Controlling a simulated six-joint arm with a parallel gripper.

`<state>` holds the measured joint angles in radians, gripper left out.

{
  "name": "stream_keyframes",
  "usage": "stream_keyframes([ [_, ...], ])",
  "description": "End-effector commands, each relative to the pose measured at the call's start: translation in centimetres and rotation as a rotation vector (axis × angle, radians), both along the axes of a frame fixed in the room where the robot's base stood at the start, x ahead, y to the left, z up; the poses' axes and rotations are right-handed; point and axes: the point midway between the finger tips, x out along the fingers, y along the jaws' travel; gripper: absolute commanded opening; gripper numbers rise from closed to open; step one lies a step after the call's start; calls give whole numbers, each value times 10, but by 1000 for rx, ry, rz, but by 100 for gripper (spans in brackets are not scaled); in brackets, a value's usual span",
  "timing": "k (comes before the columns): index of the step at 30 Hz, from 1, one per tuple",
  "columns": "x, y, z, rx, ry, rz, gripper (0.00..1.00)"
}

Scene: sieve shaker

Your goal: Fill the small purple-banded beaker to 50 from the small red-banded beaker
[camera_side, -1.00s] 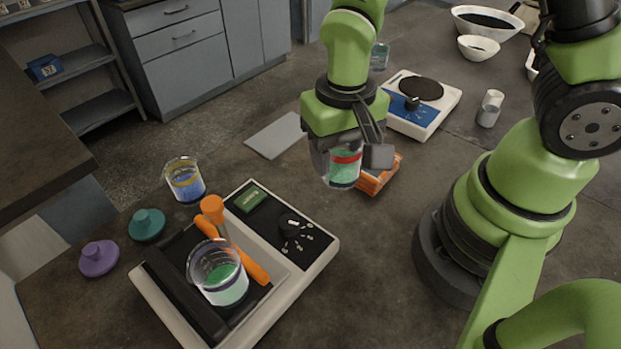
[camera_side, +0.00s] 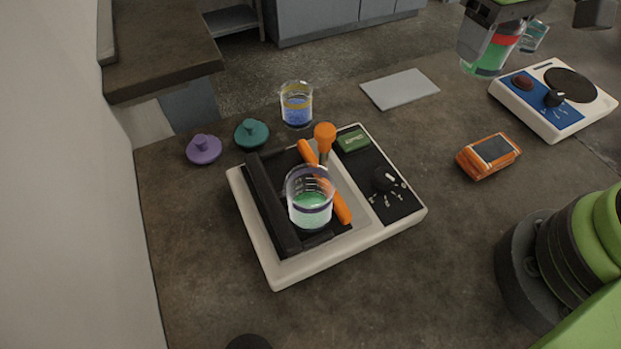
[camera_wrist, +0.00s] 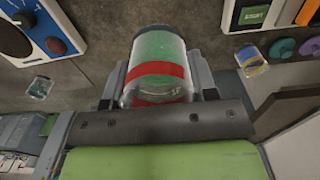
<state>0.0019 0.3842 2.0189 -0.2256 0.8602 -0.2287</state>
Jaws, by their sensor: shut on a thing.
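The small red-banded beaker (camera_side: 483,63) holds green liquid and is in my gripper (camera_side: 488,36), high at the upper right of the side view. In the wrist view the same beaker (camera_wrist: 158,52) sits between both fingers of my gripper (camera_wrist: 157,90). It leans in the side picture; I cannot tell whether it is truly tilted. The small purple-banded beaker (camera_side: 310,208) stands on the shaker (camera_side: 290,272) with green liquid in its lower part. Its level against the marks is too small to read. My gripper is well away from it.
A yellow-banded beaker (camera_side: 297,108) with blue liquid stands behind the shaker. A purple lid (camera_side: 204,150) and a teal lid (camera_side: 252,134) lie left of it. An orange device (camera_side: 487,156), a hotplate (camera_side: 545,112) and a grey pad (camera_side: 400,88) lie to the right.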

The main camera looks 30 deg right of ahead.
Motion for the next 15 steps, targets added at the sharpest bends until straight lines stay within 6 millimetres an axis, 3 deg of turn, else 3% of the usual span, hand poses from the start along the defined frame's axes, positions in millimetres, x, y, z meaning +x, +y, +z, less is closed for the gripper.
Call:
stream_keyframes([
  [15, 0, 1, 3, 0, -3, -1, 26],
])
